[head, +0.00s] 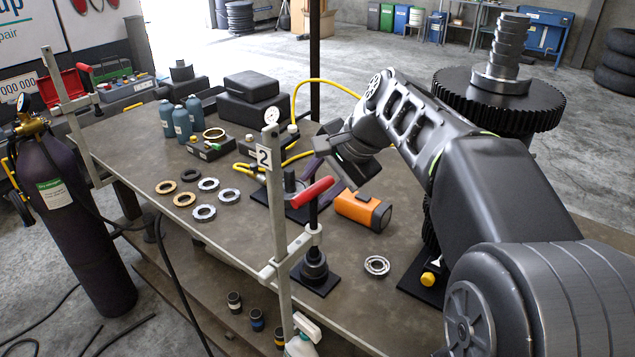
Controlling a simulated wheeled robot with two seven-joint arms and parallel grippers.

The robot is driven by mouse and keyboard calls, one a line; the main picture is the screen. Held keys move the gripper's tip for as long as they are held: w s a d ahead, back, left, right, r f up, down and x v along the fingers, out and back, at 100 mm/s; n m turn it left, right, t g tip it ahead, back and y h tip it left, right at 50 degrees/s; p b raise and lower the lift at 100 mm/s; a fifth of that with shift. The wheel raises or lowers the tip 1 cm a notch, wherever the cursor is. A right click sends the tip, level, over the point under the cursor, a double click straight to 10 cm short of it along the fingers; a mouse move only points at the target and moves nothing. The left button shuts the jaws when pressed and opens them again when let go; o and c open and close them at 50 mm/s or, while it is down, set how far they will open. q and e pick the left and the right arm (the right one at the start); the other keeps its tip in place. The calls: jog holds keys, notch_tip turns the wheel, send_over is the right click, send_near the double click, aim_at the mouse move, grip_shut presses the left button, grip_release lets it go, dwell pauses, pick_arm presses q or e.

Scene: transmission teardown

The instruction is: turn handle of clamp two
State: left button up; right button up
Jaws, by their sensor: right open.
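Clamp two, marked by a white "2" plate (264,157), stands at the table's near edge as a tall grey bar. Its red handle (312,190) sits slantwise on top of its dark screw (313,214). My left gripper is not in view. Another clamp (66,112) with a red handle (83,67) stands at the far left.
An orange device (362,209) and a metal ring (377,265) lie right of clamp two. A large gear with a stepped shaft (497,92) stands at the right. Several rings (185,199), blue bottles (181,122) and black boxes (253,108) occupy the table's left and back.

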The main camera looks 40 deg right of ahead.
jog(key=shift+w+f, duration=0.3)
jog(key=shift+f, duration=0.25)
jog(key=shift+r, duration=0.1)
grip_shut()
